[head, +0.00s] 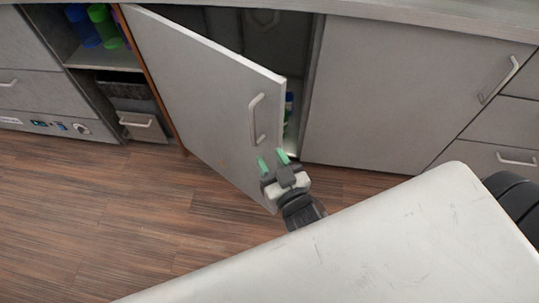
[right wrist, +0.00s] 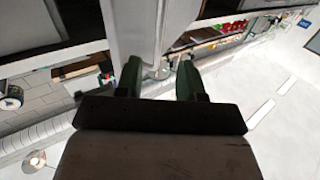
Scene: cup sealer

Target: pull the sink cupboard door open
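The sink cupboard door (head: 205,90) is a pale grey panel, hinged at its left and standing partly open. Its bar handle (head: 254,120) is upright near the free edge. The dark cupboard inside (head: 272,40) shows behind it. My right gripper (head: 272,160), with green fingertips, is just below the handle by the door's free edge. Its fingers are apart and appear empty. In the right wrist view the open fingers (right wrist: 158,78) stand either side of a pale upright surface, probably part of the door; contact is unclear. My left gripper is out of view.
A closed cupboard door (head: 405,90) is on the right, with drawers (head: 512,135) beyond it. Open shelves with blue and green items (head: 100,27) and a bin (head: 140,120) are at the left. The wooden floor (head: 90,210) is clear.

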